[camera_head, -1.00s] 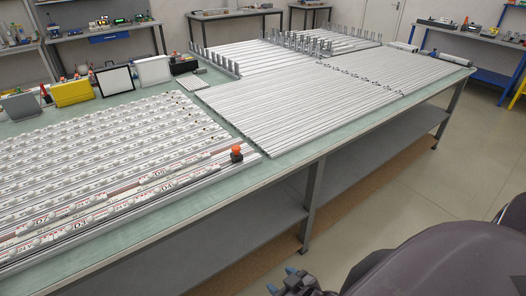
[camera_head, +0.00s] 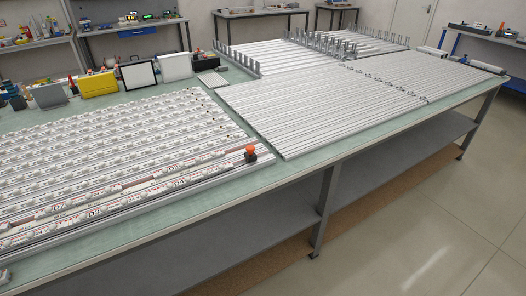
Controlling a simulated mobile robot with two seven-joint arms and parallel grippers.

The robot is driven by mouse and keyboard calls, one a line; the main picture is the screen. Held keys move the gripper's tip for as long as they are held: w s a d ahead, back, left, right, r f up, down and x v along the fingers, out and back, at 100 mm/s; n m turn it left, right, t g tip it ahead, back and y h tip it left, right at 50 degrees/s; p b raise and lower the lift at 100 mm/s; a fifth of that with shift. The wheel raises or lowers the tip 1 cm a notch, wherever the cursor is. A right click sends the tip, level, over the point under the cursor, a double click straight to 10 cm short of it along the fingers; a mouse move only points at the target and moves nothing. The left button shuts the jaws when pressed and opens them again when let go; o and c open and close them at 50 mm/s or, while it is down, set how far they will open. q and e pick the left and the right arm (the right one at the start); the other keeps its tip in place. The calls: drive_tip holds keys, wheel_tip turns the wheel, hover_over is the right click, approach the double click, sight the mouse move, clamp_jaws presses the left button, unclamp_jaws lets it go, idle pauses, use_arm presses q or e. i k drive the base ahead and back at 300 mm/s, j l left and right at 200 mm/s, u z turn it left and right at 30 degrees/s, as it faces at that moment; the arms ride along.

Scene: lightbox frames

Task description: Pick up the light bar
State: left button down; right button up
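Several light bars lie side by side on the green-topped table (camera_head: 312,172). The ones at the left (camera_head: 95,150) carry rows of white round lenses. The nearest of these bars (camera_head: 140,195) has red lettering along it, and a small orange-topped black part (camera_head: 250,154) stands near its right end. Plain silver bars (camera_head: 300,110) fill the middle and right of the table. Neither of my grippers is clearly in view. A small grey shape (camera_head: 4,276) at the lower left edge is too cut off to identify.
A yellow case (camera_head: 99,85), a white-faced panel (camera_head: 139,74) and a white box (camera_head: 176,66) stand along the back edge. Upright grey posts (camera_head: 221,57) rise behind the bars. A grey shelf (camera_head: 250,235) is below the tabletop. The floor at the front right is clear.

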sight(31, 237)
drive_tip(key=u, duration=1.75)
